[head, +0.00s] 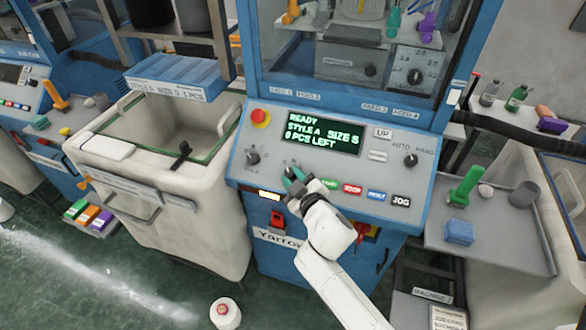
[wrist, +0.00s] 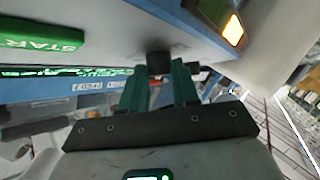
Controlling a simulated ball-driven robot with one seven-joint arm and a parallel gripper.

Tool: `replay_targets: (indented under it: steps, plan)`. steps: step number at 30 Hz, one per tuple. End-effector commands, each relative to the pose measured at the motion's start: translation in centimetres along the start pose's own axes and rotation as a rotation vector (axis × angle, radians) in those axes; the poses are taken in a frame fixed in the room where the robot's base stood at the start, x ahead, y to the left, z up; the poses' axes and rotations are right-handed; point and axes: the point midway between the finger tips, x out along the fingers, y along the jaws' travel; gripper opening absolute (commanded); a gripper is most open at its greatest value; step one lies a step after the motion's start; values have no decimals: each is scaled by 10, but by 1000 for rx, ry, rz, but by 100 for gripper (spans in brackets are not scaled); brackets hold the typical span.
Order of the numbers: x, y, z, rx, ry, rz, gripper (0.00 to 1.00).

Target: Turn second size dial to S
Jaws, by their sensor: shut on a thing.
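The grey control panel (head: 235,172) has a lit display (head: 310,132) reading READY, STYLE A, SIZE S, 0 PCS LEFT. A black dial (head: 253,157) sits on the panel left of my gripper. My gripper (head: 293,177), with teal fingers, is at the panel just below the display. In the wrist view its fingers (wrist: 160,82) are shut on a short dark knob (wrist: 158,62), seemingly the second size dial. In the head view that knob is hidden by the fingers, and its pointer and markings cannot be read.
A red stop button (head: 260,118) is at the panel's upper left. A green START button (wrist: 42,38) is close to the fingers. An AUTO/HAND dial (head: 411,160) is at right.

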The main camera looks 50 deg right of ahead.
Motion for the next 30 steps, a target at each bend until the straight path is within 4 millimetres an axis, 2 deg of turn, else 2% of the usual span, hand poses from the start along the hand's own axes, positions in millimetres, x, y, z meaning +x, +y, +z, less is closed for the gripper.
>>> replay_targets:
  steps: [20,21,28,30]
  plan:
    - [0,0,0,-21,3,-25,0]
    - [0,0,0,-21,3,-25,33]
    - [0,0,0,-20,2,-25,55]
    - [0,0,0,-20,2,-25,56]
